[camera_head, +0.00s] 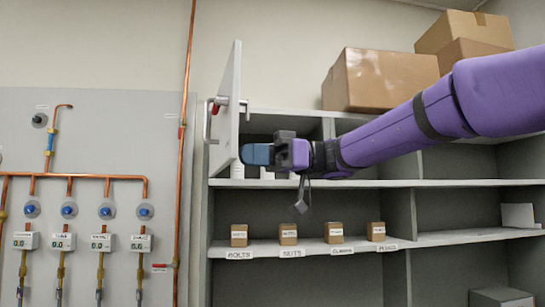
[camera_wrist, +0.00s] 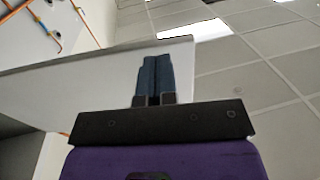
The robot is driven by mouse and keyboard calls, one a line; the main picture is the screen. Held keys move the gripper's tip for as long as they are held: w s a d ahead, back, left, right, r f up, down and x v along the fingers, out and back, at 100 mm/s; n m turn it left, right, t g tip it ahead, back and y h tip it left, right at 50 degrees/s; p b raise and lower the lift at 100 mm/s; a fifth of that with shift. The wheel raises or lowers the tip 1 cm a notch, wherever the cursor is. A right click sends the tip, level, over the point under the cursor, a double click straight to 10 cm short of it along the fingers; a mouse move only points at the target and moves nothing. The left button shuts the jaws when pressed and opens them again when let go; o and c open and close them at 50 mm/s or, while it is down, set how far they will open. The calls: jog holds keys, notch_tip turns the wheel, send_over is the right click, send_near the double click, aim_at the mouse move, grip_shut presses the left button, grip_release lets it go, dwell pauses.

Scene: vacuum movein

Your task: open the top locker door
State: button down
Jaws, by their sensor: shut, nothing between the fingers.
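The top locker door (camera_head: 229,105) is a light grey panel standing swung out from the shelf unit, seen nearly edge-on in the head view. Its handle (camera_head: 208,121) is on the left face, away from my arm. My gripper (camera_head: 246,154) is shut and empty at the inner, right side of the door, close to its lower part. In the wrist view the shut blue fingers of my gripper (camera_wrist: 154,78) lie in front of the pale door panel (camera_wrist: 85,85). I cannot tell whether the fingertips touch the door. My purple arm hides part of the top compartment.
Cardboard boxes (camera_head: 378,80) sit on top of the grey shelf unit (camera_head: 300,204). Small labelled boxes (camera_head: 288,234) stand on the shelf below my gripper. Copper pipes (camera_head: 185,90) and gauges (camera_head: 62,241) are on the wall panel at left.

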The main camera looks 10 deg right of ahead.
jog(key=shift+a, duration=0.4)
jog(key=s+a+m+t, duration=0.1)
jog(key=a+t, duration=0.1)
jog(key=a, duration=0.5)
jog(key=shift+a, duration=0.3)
jog(key=shift+s+d, duration=0.1)
